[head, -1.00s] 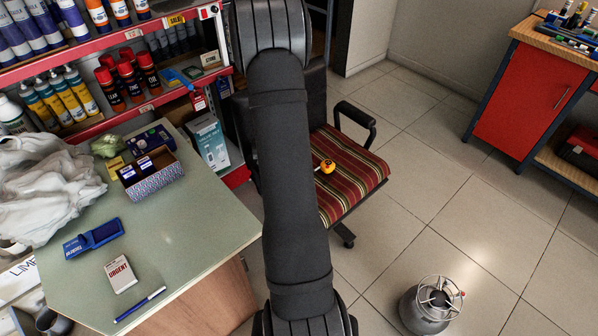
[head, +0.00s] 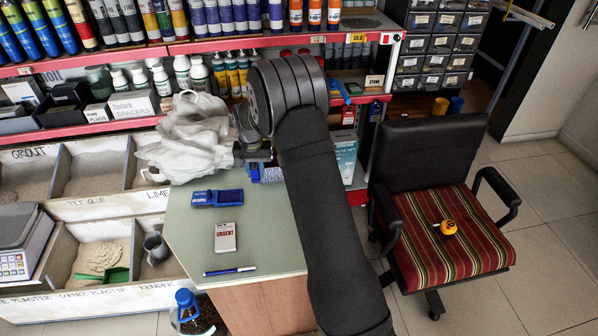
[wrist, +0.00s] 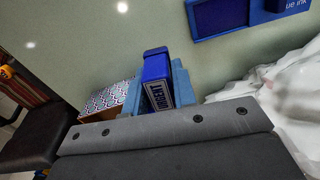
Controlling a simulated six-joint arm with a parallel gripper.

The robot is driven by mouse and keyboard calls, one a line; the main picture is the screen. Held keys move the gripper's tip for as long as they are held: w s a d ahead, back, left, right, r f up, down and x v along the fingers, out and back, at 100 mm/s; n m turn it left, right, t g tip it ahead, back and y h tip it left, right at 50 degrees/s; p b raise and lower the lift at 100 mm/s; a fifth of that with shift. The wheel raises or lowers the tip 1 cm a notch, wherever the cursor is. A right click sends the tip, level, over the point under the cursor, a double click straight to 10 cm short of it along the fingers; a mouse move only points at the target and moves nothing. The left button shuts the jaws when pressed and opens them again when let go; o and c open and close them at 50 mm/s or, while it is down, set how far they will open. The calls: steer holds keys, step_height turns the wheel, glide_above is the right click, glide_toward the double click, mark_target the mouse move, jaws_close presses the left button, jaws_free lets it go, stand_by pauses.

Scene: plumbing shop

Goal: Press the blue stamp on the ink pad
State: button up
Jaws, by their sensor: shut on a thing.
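My gripper (wrist: 157,85) is shut on the blue stamp (wrist: 156,64), which has an URGENT label on its side. In the head view my gripper (head: 257,157) is at the back of the green-topped counter, partly hidden by my arm. The open blue ink pad (head: 217,198) lies on the counter, to the left of and nearer than the gripper. It also shows in the wrist view (wrist: 220,16), at the top right, apart from the stamp. The stamp's underside is not visible.
A patterned box (wrist: 110,98) is beside the gripper. A white plastic bag (head: 190,140) is at the counter's back left. An URGENT card (head: 225,238) and a blue pen (head: 230,271) lie in front of the pad. The counter (head: 190,240) is otherwise clear there.

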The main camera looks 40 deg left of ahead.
steer(key=n, duration=0.1)
glide_toward(233, 196)
steer(key=shift+s+f, duration=0.1)
steer(key=shift+f, duration=2.25)
steer(key=shift+f, duration=0.7)
steer(key=shift+r, duration=0.1)
steer(key=shift+r, duration=2.95)
